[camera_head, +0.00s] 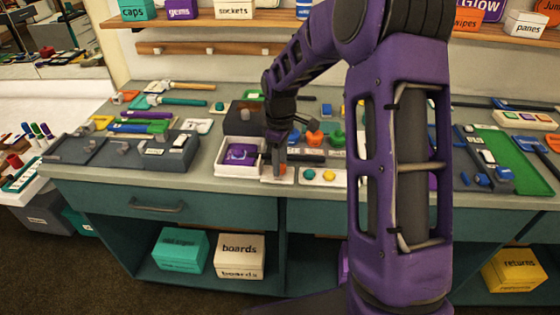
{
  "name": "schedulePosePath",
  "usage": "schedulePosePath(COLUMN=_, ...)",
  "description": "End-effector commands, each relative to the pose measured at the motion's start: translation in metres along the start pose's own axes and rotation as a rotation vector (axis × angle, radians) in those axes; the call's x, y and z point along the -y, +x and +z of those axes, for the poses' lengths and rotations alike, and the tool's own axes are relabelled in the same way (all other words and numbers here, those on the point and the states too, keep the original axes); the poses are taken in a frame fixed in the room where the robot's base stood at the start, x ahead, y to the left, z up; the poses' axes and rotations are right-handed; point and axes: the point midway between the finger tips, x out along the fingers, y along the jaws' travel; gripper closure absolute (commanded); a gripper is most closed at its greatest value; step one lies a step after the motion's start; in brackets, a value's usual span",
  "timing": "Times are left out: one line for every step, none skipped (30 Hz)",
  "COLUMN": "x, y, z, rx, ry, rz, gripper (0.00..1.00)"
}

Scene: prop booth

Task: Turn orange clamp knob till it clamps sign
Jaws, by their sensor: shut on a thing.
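My gripper (279,165) points down at the front of the grey counter (222,187), just right of a white tray holding a purple piece. It is shut on a small orange knob (283,169), which shows only partly beneath the fingers. The knob sits at a small pale base (274,181) near the counter's front edge. I cannot make out the sign or whether the clamp touches it. Other orange pieces (313,137) lie behind and to the right of the gripper.
The white tray (222,166) stands close on the left, and a white plate with round buttons (321,183) on the right. A dark grey case (105,152) lies further left. Shelves with labelled boxes (234,11) are behind. My purple arm hides much of the right-centre counter.

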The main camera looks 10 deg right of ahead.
Motion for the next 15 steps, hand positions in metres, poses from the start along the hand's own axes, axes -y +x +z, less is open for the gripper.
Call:
schedulePosePath(x=0.0009, y=0.0003, z=-0.0007, rx=0.001, ry=0.041, rz=-0.001, gripper=1.00)
schedulePosePath(x=0.0007, y=0.0003, z=-0.0004, rx=0.001, ry=0.071, rz=-0.001, gripper=1.00)
schedulePosePath(x=0.0008, y=0.0003, z=-0.0006, rx=0.001, ry=0.108, rz=-0.001, gripper=1.00)
schedulePosePath(x=0.0010, y=0.0003, z=-0.0008, rx=0.001, ry=0.135, rz=0.000, gripper=1.00)
schedulePosePath(x=0.0008, y=0.0003, z=-0.0006, rx=0.001, ry=0.164, rz=0.000, gripper=1.00)
schedulePosePath(x=0.0007, y=0.0003, z=-0.0005, rx=0.000, ry=0.203, rz=0.000, gripper=1.00)
schedulePosePath(x=0.0008, y=0.0003, z=-0.0007, rx=0.000, ry=0.232, rz=-0.001, gripper=1.00)
schedulePosePath(x=0.0008, y=0.0003, z=-0.0007, rx=0.000, ry=0.260, rz=0.000, gripper=1.00)
schedulePosePath(x=0.0007, y=0.0003, z=-0.0006, rx=0.001, ry=0.297, rz=0.000, gripper=1.00)
schedulePosePath(x=0.0007, y=0.0003, z=-0.0007, rx=0.000, ry=0.325, rz=0.000, gripper=1.00)
schedulePosePath(x=0.0007, y=0.0002, z=-0.0007, rx=0.000, ry=0.354, rz=0.000, gripper=1.00)
schedulePosePath(x=0.0007, y=0.0003, z=-0.0006, rx=0.000, ry=0.392, rz=0.000, gripper=1.00)
schedulePosePath(x=0.0007, y=0.0002, z=-0.0008, rx=0.000, ry=0.421, rz=0.000, gripper=1.00)
schedulePosePath(x=0.0008, y=0.0002, z=-0.0009, rx=0.000, ry=0.449, rz=0.000, gripper=1.00)
schedulePosePath(x=0.0005, y=0.0002, z=-0.0006, rx=0.000, ry=0.488, rz=0.000, gripper=1.00)
